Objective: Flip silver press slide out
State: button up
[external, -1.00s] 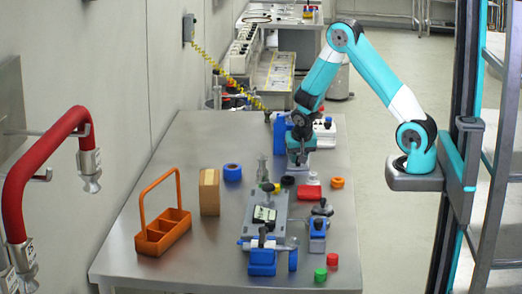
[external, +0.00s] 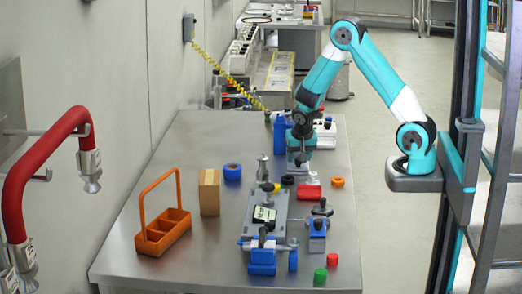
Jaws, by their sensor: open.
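My gripper (external: 300,161) points down over the far part of the steel table (external: 195,262), behind the red block. A small silver-grey piece (external: 298,171) shows directly under it and is partly hidden by it; I take this for the silver press slide, but it is too small to be sure. The fingers look open, and I see nothing held between them. I cannot tell whether they touch the silver piece.
A red block (external: 309,192), a black ring (external: 288,180) and a glass flask (external: 262,170) are nearby. A grey fixture (external: 256,226) with a blue vise (external: 262,260) lies nearer. An orange caddy (external: 163,236) stands left.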

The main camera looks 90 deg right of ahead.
jog(key=v, duration=1.6)
jog(key=shift+a+b, duration=0.2)
jog(key=shift+b, duration=0.25)
jog(key=s+a+r+n+t+y, duration=0.1)
jog(key=s+a+n+y, duration=0.15)
jog(key=a+n, duration=0.55)
jog(key=s+a+n+y, duration=0.2)
jog(key=a+n+y, duration=0.15)
jog(key=a, duration=0.85)
jog(key=s+a+r+n+g+y, duration=0.1)
jog(key=s+a+n+g+y, duration=0.1)
jog(key=s+a+n, duration=0.8)
jog(key=shift+s+a+r+n, duration=0.25)
jog(key=shift+s+a+n, duration=0.1)
jog(key=shift+s+a, duration=0.45)
jog(key=shift+o, duration=0.4)
jog(key=shift+d, duration=0.15)
